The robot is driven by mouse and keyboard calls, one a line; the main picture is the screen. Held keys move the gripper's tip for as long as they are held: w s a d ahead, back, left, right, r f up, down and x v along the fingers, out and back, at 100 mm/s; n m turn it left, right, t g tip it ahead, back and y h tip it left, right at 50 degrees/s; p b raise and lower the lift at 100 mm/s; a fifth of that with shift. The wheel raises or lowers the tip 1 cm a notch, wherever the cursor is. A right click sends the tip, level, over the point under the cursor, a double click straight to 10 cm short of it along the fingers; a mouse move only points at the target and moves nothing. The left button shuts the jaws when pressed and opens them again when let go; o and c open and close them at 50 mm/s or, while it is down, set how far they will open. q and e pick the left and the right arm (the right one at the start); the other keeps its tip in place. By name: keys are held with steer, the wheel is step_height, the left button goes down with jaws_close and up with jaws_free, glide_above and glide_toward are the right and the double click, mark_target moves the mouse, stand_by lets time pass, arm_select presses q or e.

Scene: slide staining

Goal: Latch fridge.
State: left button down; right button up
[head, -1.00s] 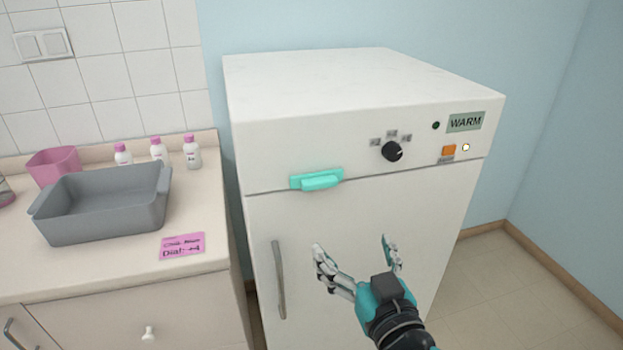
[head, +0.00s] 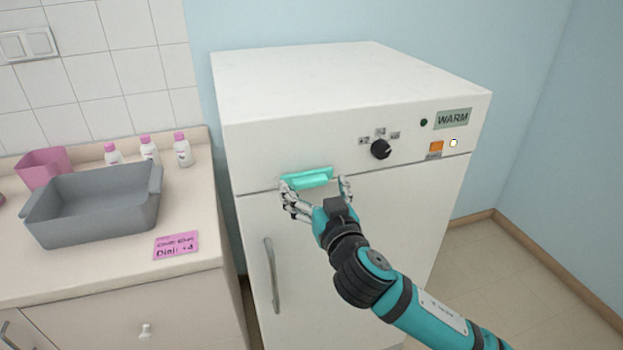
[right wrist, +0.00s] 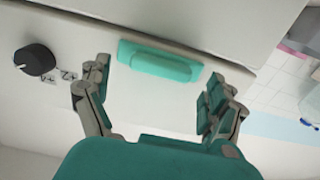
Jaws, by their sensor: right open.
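The white fridge (head: 340,250) stands against the blue wall with its door closed flush, as far as I can see. My right gripper (head: 315,187) is open at the latch, one finger near each end. In the right wrist view my right gripper (right wrist: 165,92) has its fingers apart on both sides of the latch, with visible gaps and nothing held. My left gripper is not in view.
The fridge panel has a black dial (head: 380,149), an orange switch (head: 436,147) and a WARM sign (head: 453,118). A vertical door handle (head: 272,275) is below left. A counter with a grey basin (head: 95,205), several bottles and a pink note (head: 176,246) stands left.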

steer(key=shift+x, duration=1)
steer(key=c, duration=1.2)
